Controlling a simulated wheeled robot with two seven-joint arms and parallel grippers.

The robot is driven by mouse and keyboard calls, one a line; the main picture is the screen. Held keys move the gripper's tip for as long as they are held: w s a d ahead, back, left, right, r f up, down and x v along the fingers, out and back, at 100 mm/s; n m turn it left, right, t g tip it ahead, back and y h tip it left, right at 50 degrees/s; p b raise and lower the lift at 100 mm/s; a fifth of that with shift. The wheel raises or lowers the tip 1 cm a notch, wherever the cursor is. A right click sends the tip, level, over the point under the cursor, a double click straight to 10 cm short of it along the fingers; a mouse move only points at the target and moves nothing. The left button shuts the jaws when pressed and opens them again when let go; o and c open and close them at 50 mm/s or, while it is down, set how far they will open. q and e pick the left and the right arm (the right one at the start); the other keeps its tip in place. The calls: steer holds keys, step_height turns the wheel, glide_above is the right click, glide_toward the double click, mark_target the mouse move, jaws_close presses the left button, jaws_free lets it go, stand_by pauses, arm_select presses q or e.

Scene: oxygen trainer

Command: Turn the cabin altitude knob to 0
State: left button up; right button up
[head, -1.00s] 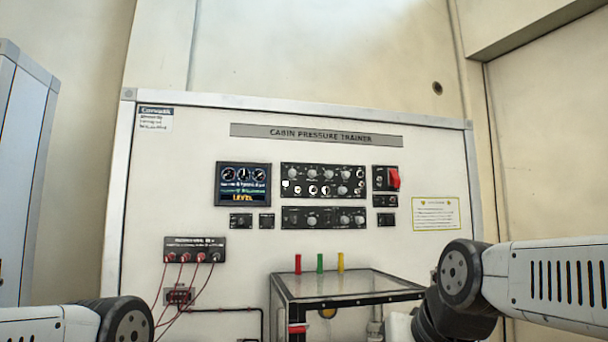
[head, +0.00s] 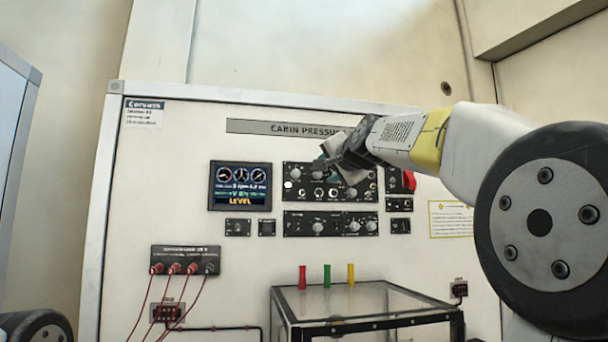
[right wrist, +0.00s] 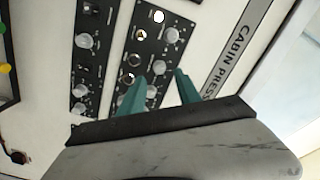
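The upper control panel (head: 290,194) is a black plate with several light round knobs on the trainer board. The labels are too small to read, so I cannot tell which knob is cabin altitude. My right gripper (head: 325,168) is in front of this panel, covering part of its top row. In the right wrist view its two teal fingers (right wrist: 160,82) are apart, with nothing visibly held between them. A knob (right wrist: 172,36) of the upper panel shows beyond the fingertips, and other knobs are partly hidden behind the fingers. My left gripper is out of view.
A lower knob panel (head: 336,228) sits below, and a display screen (head: 240,186) to the left. A red switch cover (head: 409,180) is close under my right arm. A glass-topped case (head: 370,300) with red, green and yellow pieces stands below. Red cables (head: 150,300) hang at lower left.

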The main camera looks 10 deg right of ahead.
mark_target(319, 174)
steer(key=w, duration=0.5)
steer(key=shift+a, duration=0.2)
jaws_close()
